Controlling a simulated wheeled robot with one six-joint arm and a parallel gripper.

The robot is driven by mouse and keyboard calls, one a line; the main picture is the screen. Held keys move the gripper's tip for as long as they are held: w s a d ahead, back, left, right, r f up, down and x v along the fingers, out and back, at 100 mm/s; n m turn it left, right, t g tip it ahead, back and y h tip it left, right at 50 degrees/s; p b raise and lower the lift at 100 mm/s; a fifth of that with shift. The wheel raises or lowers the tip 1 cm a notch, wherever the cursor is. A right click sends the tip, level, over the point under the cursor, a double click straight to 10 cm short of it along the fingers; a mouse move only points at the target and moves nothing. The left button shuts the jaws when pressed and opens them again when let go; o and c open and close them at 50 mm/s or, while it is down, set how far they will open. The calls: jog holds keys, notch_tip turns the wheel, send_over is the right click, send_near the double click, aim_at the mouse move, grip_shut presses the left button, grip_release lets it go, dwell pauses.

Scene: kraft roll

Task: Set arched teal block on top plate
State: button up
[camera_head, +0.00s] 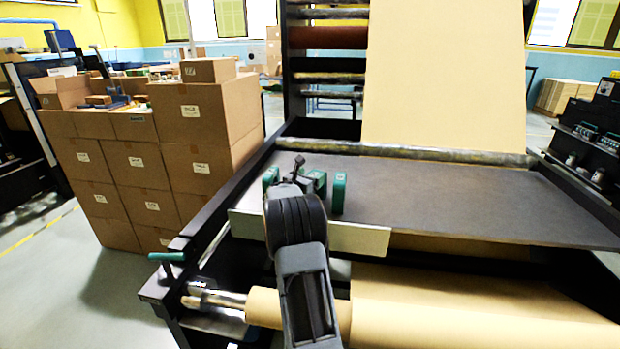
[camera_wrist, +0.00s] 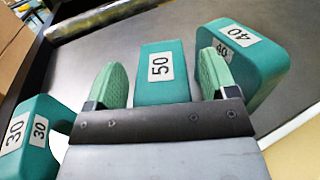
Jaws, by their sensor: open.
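Three teal blocks stand on the dark plate (camera_head: 440,195) of the machine. In the wrist view, the block labelled 50 (camera_wrist: 160,88) lies between my gripper's (camera_wrist: 160,68) two green finger pads, which are open; I cannot tell whether they touch it. The block labelled 40 (camera_wrist: 250,62) is just right of the right finger and has a rounded top corner. The block labelled 30 (camera_wrist: 32,140) is at lower left, with an arched outline. In the head view, the right block (camera_head: 339,193) and left block (camera_head: 270,177) flank my gripper, and my arm partly hides the middle one.
A pale strip (camera_head: 360,238) runs along the plate's front edge. A kraft paper roll (camera_head: 450,310) lies below, and a paper web (camera_head: 445,75) rises behind a roller (camera_head: 440,155). Stacked cartons (camera_head: 205,130) stand at left. The plate's right side is clear.

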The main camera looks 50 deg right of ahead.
jog(key=s+a+f+m+y, duration=0.2)
jog(key=s+a+m+y, duration=0.4)
jog(key=a, duration=0.9)
jog(key=s+a+f+m+y+b, duration=0.1)
jog(key=s+a+m+y, duration=0.5)
jog(key=a, duration=1)
jog(key=s+a+f+m+y, duration=0.4)
jog(key=s+a+m+y, duration=0.2)
jog(key=a, duration=1)
jog(key=s+m, duration=0.2)
jog(key=s, duration=0.2)
jog(key=shift+a+b, duration=0.15)
jog(key=shift+b, duration=0.25)
jog(key=shift+w, duration=0.1)
jog(key=shift+t, duration=0.4)
notch_tip(320, 180, up, 5)
jog(key=p, duration=0.4)
jog(key=shift+r+p, duration=0.1)
jog(key=shift+p, duration=0.2)
